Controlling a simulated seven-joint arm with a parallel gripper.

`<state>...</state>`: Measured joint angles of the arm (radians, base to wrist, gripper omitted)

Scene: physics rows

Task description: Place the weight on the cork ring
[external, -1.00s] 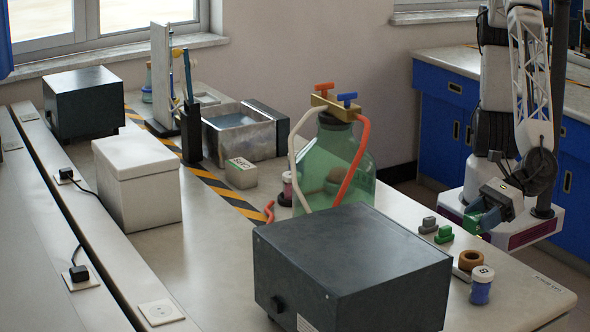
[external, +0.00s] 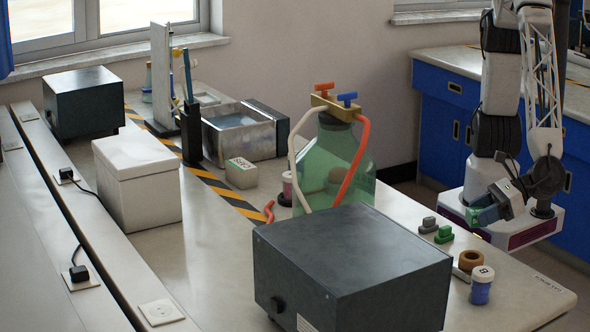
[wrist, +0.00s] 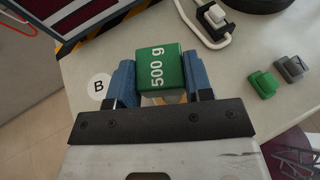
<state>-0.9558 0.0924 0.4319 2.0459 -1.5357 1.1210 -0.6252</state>
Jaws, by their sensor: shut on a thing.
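A jar with a white lid marked B (external: 481,284) stands close beside the ring; its lid also shows in the wrist view (wrist: 98,87). A grey weight (external: 428,225) and another green weight (external: 444,234) sit behind. A large dark box (external: 350,270) stands left of the ring.

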